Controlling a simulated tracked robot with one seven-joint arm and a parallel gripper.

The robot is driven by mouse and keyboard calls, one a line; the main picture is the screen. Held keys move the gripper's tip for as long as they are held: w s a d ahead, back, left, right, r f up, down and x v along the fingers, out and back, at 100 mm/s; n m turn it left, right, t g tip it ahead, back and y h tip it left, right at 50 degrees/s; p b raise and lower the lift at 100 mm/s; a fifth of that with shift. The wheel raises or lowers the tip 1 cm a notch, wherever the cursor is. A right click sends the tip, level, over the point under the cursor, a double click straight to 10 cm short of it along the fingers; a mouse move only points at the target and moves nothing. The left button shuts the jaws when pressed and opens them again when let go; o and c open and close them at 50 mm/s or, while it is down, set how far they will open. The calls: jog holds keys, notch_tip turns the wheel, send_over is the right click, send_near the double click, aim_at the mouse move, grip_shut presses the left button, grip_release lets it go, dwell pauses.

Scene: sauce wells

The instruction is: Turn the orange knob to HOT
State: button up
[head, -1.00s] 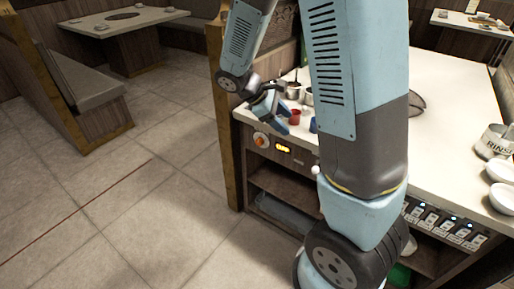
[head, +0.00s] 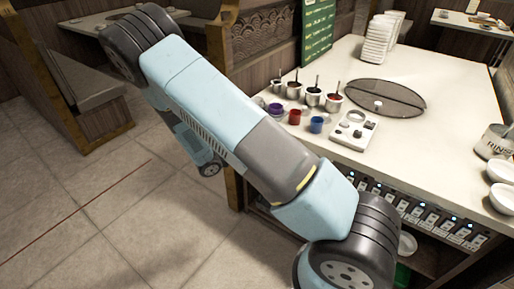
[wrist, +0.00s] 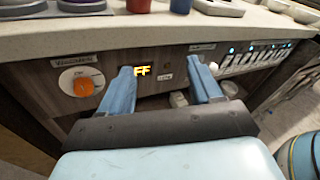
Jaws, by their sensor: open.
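The orange knob (wrist: 84,87) sits on a round white dial (wrist: 72,80) on the counter's dark front panel, at the left in the wrist view. The small lettering around it is too blurred to read surely. A yellow lit display (wrist: 142,71) to its right shows "FF", its left end perhaps covered by a finger. My gripper (wrist: 163,84) has its two blue fingers wide apart with nothing between them. It is in front of the panel, to the right of the knob. The knob and my fingertips are hidden behind my arm in the head view.
Sauce wells with ladles, a red cup (head: 294,116) and a blue cup (head: 316,124) stand along the counter edge (wrist: 180,30) above the panel. A row of lit switches (wrist: 255,56) is to the right. Open floor (head: 90,215) lies left of the counter.

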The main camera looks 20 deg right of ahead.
jog(key=w+a+f+n+t+y, duration=0.1)
jog(key=a+f+n+t+y, duration=0.15)
jog(key=f+n+t, duration=0.45)
jog(key=w+a+f+n+t+y, duration=0.1)
jog(key=w+a+f+n+t, duration=0.15)
jog(key=f+n+t, duration=0.4)
jog(key=w+d+r+n+g, duration=0.1)
jog(key=w+d+n, duration=0.1)
jog(key=w+d, duration=0.5)
jog(key=w, duration=0.3)
jog(key=shift+d+r, duration=0.2)
jog(key=shift+d, duration=0.05)
jog(key=shift+g, duration=0.25)
jog(key=c, duration=1)
